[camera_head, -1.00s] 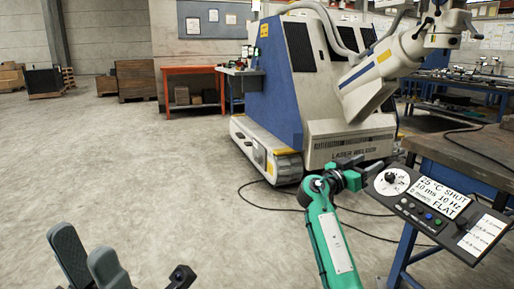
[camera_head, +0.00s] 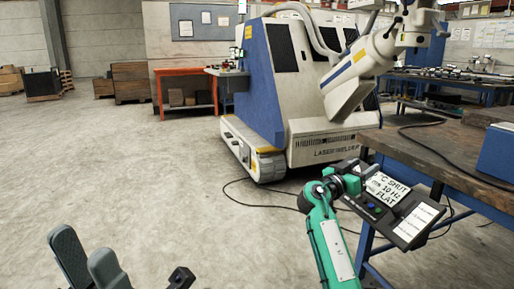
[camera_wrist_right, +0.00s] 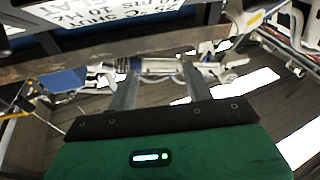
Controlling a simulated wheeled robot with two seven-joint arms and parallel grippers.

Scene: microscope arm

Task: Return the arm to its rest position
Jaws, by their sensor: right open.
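The beige jointed arm (camera_head: 358,75) with a yellow label slants up from the laser welder (camera_head: 330,140) to a head part (camera_head: 425,18) at the upper right of the head view. My right gripper (camera_head: 352,182), on a green arm, is at lower centre, well in front of the machine and apart from the beige arm. It overlaps the near control panel in the picture; contact cannot be told. In the right wrist view, its fingers (camera_wrist_right: 160,75) stand apart with nothing gripped. My left gripper (camera_head: 82,245) shows at the lower left over the floor; its opening is unclear.
The tilted control panel (camera_head: 372,211) with dial, buttons and screen is close to my right gripper. A workbench (camera_head: 440,160) with a blue box (camera_head: 502,155) stands at right. A cable (camera_head: 262,205) lies on the floor.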

